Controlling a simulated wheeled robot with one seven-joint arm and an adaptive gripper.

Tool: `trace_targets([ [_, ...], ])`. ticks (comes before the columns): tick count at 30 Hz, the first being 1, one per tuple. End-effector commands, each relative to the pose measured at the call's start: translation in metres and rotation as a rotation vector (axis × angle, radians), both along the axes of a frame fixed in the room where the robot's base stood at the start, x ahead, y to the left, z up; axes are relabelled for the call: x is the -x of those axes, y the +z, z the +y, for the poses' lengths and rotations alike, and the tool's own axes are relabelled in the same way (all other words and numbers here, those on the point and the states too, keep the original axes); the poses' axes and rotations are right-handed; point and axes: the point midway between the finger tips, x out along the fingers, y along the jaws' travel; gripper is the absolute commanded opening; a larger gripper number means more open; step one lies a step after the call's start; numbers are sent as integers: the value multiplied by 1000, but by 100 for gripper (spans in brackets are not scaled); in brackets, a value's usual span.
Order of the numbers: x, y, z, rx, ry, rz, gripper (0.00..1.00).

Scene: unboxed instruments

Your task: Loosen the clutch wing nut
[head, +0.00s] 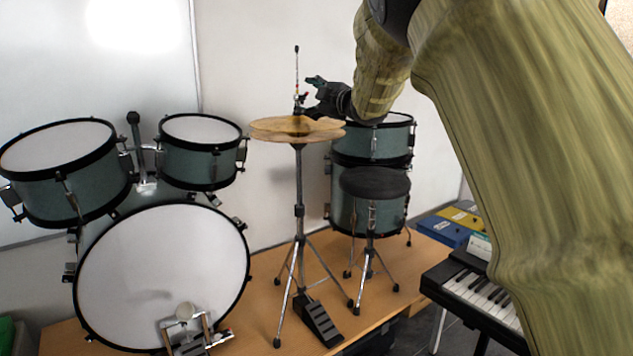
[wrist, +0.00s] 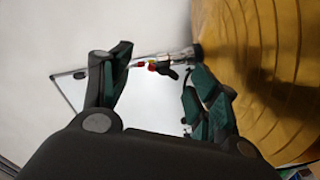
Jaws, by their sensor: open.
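The hi-hat stand (head: 299,190) stands at centre in the head view, with its brass cymbals (head: 270,127) level on top. A thin rod (head: 296,70) rises above them. A small dark part beside these (wrist: 168,73) looks like the wing nut. My gripper (head: 309,95) is just right of the clutch, open and empty. In the wrist view its fingertips (wrist: 160,62) are spread, with the clutch between and beyond them, seemingly untouched.
The upper cymbal (wrist: 262,70) is close beside one finger in the wrist view. A black stool (head: 375,182) and a floor drum (head: 372,142) stand to the right. The bass drum (head: 165,270) is left, a keyboard (head: 485,295) front right. A pale wall stands behind.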

Motion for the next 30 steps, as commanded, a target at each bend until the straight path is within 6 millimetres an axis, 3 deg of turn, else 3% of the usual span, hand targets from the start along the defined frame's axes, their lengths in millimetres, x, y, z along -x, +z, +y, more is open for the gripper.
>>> trace_targets([
  [19,40,2,-27,0,1,-3,61],
  [30,46,2,-32,0,1,-2,61],
])
